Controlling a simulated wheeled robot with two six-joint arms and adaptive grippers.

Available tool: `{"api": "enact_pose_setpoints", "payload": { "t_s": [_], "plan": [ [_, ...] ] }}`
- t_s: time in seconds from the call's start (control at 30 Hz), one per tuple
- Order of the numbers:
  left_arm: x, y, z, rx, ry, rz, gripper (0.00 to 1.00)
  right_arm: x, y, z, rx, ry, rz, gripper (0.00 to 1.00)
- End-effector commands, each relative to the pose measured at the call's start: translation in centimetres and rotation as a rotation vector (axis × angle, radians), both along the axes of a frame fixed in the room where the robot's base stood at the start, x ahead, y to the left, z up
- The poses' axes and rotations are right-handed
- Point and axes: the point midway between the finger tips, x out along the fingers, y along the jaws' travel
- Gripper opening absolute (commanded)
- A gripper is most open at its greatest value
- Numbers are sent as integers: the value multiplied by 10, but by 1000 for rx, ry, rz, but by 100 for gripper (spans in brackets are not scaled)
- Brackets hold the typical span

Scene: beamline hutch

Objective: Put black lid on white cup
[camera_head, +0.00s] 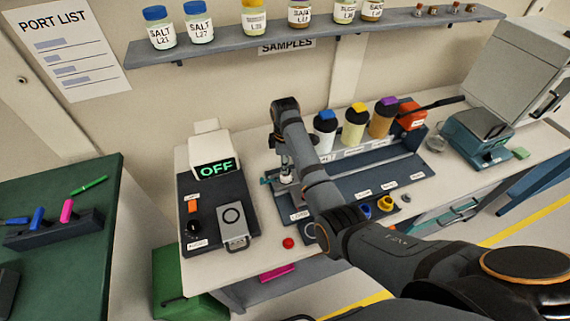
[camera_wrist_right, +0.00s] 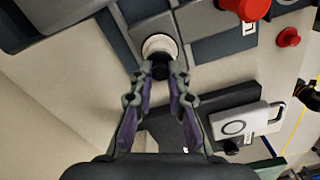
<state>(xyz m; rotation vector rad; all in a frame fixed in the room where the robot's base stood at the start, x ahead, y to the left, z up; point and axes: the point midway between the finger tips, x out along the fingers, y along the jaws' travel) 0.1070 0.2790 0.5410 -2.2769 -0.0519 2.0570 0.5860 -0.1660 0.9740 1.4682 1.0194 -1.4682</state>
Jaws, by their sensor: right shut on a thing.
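A small white cup (camera_head: 286,179) stands at the left end of the grey tray in the head view. In the right wrist view its pale round rim (camera_wrist_right: 158,45) shows just beyond my fingertips. My right gripper (camera_head: 285,160) points down above the cup. In the wrist view the right gripper (camera_wrist_right: 160,72) is shut on a small black piece, which looks like the black lid (camera_wrist_right: 160,71). The lid is at the near edge of the cup's rim; I cannot tell whether they touch. My left gripper is not in view.
Three black-topped containers, one white (camera_head: 325,139), stand behind the tray (camera_head: 365,180). A box reading OFF (camera_head: 213,166) and a grey device (camera_head: 234,229) stand left. A red knob (camera_head: 288,243) is at the front. A sample shelf (camera_head: 230,47) hangs above.

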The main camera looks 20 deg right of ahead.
Motion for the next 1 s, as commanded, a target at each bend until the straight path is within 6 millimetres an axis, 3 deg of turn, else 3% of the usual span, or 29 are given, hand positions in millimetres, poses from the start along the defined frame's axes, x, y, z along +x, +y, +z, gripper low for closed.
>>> {"api": "enact_pose_setpoints", "payload": {
  "t_s": [0.73, 0.77, 0.8, 0.93, 1.0],
  "plan": [
    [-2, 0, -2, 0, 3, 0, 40, 0, 0, -8, 0, 0, 0, 2],
    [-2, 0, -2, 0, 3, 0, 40, 0, 0, -8, 0, 0, 0, 20],
    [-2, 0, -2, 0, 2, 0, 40, 0, 0, -8, 0, 0, 0, 25],
    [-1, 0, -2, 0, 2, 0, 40, 0, 0, -8, 0, 0, 0, 42],
    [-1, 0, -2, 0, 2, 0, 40, 0, 0, -8, 0, 0, 0, 42]
  ]
}}
